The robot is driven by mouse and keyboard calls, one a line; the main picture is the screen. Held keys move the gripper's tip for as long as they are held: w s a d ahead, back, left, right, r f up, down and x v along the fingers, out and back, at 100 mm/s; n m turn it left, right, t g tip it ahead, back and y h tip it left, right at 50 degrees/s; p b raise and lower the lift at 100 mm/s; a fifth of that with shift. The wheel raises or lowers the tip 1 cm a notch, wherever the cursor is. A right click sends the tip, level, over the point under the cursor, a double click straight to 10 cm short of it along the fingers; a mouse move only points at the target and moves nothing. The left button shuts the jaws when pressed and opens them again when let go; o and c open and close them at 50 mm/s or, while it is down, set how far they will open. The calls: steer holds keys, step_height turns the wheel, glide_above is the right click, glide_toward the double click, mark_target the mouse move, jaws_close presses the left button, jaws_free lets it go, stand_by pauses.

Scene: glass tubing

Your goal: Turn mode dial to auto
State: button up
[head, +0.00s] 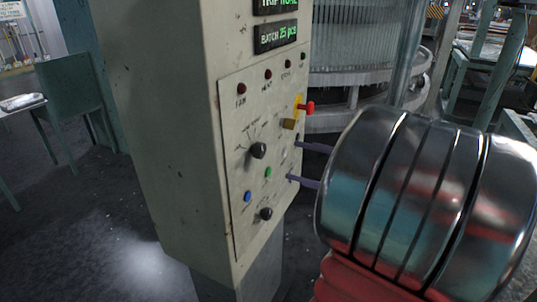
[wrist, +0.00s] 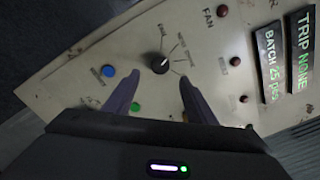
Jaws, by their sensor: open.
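A black dial (head: 258,150) with printed lines and labels around it sits on the upper middle of the beige control panel (head: 232,120). The same dial shows in the wrist view (wrist: 160,65), with a small light mark at its edge; its labels are too small and blurred to read surely. A second black dial (head: 266,213) sits lower on the panel. My gripper (head: 294,160) is open, its two purple fingers pointing at the panel, right of the upper dial in the head view. In the wrist view my gripper (wrist: 160,78) has its fingertips on either side of the dial, apparently short of it.
A blue button (head: 247,196) and a green button (head: 267,172) lie below the upper dial. Dark red lamps line the top, under a lit batch display (head: 277,35).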

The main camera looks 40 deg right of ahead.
mark_target(262, 153)
steer(key=x, duration=0.8)
steer(key=shift+w+a, duration=0.15)
steer(key=shift+w, duration=0.25)
steer(key=shift+c, duration=0.4)
steer(key=shift+f, duration=0.1)
steer(key=c, duration=0.9)
steer(key=shift+a, duration=0.2)
steer(key=shift+c, duration=0.3)
steer(key=shift+d, duration=0.1)
